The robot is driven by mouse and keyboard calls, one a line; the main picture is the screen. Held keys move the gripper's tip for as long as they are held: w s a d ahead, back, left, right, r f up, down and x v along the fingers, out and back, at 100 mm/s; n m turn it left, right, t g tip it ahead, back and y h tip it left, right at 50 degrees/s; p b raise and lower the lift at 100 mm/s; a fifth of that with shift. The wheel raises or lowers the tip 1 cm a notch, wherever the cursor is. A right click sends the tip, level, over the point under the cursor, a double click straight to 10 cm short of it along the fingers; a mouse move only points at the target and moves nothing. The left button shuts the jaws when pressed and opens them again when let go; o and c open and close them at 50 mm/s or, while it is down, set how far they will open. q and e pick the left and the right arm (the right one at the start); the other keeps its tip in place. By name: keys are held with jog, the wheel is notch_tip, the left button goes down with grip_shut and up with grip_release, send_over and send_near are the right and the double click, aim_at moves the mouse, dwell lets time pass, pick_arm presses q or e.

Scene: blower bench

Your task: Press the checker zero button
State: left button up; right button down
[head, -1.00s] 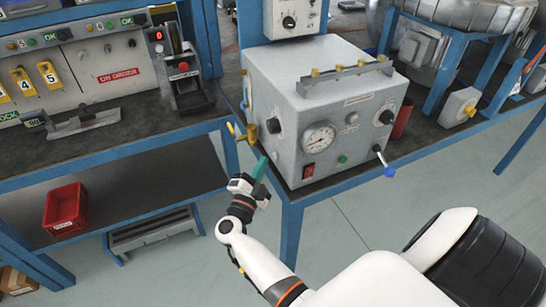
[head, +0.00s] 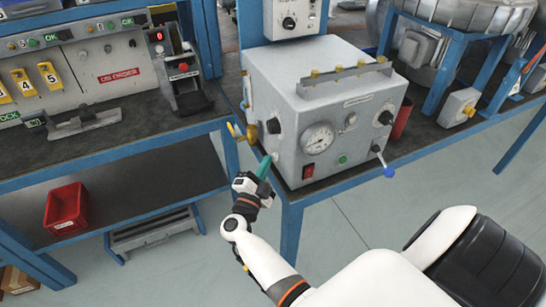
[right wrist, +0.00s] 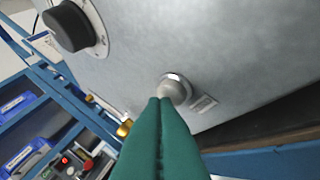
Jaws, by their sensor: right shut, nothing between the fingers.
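The checker is a grey metal box (head: 325,110) on the blue-framed bench, with a pressure gauge (head: 318,138), knobs and a red switch on its front. A small pale round button in a metal ring (right wrist: 176,86) is low on its side face, with a small label beside it. My right gripper (head: 268,160) has green fingers, shut and empty. In the right wrist view its fingertips (right wrist: 161,100) overlap the button's near edge; I cannot tell whether it is pressed in. My left gripper is not in view.
A black knob (right wrist: 70,25) is on the same face, above the button. A yellow valve handle (head: 240,133) stands just left of the box. A blue-tipped lever (head: 385,166) sticks out at its front right. A red bin (head: 66,208) is on the lower left shelf.

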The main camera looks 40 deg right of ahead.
jog(key=shift+d, duration=0.2)
dwell(0.4)
jog(key=shift+a, duration=0.1)
jog(key=shift+w+a, duration=0.15)
jog(key=shift+a, duration=0.5)
jog(key=shift+a, duration=0.1)
